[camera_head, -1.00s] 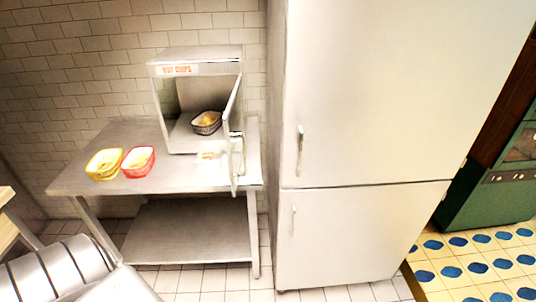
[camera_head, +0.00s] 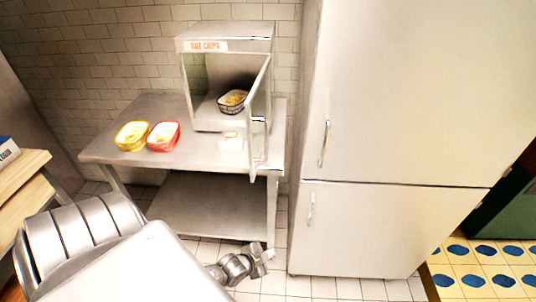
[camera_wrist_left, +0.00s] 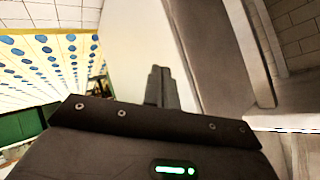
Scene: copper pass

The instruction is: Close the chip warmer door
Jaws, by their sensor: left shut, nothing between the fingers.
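The chip warmer (camera_head: 224,32) is a metal cabinet with a "HOT CHIPS" sign, standing on a steel table. Its door (camera_head: 258,105) is open, swung out toward me on the right side. A dark basket of chips (camera_head: 232,101) sits inside, seen through the open front. My left gripper (camera_head: 263,259) is shut and empty, low in front of the table and below the door, apart from it. In the left wrist view its closed fingers (camera_wrist_left: 160,88) show with nothing between them. My right gripper is not in view.
The steel table (camera_head: 110,150) bears a yellow basket (camera_head: 132,136) and a red basket (camera_head: 163,136) left of the warmer. A tall white fridge (camera_head: 400,100) stands close on the right. A wooden counter (camera_head: 20,175) is at the left. Tiled floor lies between.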

